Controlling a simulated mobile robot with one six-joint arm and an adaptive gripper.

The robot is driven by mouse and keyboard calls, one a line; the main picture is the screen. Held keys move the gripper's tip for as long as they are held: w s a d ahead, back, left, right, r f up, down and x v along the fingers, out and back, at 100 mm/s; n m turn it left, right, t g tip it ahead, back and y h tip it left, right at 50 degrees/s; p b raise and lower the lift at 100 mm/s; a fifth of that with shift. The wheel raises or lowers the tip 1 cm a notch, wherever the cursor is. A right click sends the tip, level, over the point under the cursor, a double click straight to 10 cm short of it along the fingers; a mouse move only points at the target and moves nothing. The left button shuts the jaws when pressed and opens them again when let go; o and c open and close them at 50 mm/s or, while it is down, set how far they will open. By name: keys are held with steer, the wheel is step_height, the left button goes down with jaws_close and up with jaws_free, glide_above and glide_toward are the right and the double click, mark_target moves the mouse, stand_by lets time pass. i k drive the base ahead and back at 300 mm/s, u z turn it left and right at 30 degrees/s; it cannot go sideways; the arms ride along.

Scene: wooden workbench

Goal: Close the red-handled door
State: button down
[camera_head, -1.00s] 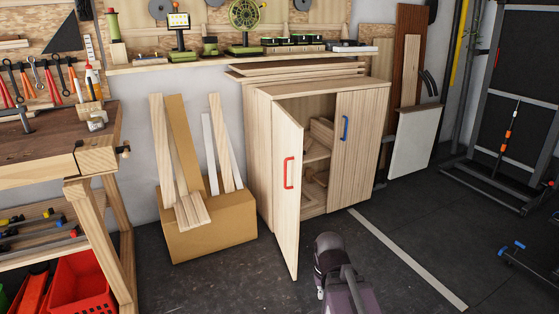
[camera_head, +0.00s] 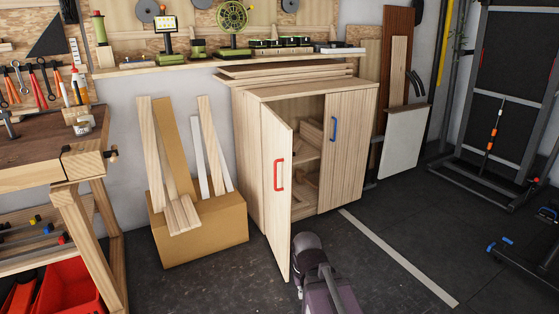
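The red-handled door (camera_head: 276,225) is the left door of a light wooden cabinet (camera_head: 252,180). It stands open, swung out toward me, and wooden shelves and pieces show in the gap behind it. Its red handle (camera_head: 279,174) is on the outer face near the free edge. The right door (camera_head: 345,155), with a blue handle (camera_head: 334,129), is shut. My arm (camera_head: 318,275) shows at the bottom, just right of the open door's lower edge. My gripper's fingers cannot be made out, and I cannot tell whether any part of my arm touches the door.
A cardboard box (camera_head: 205,235) with upright planks stands left of the cabinet. A workbench (camera_head: 40,165) and red bins (camera_head: 70,290) are at far left. A white board (camera_head: 404,143) leans on the wall at right. The dark floor right of my arm is clear.

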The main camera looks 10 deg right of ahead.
mark_target(277, 137)
steer(key=z, duration=0.05)
steer(key=i, duration=1)
steer(key=u, duration=0.05)
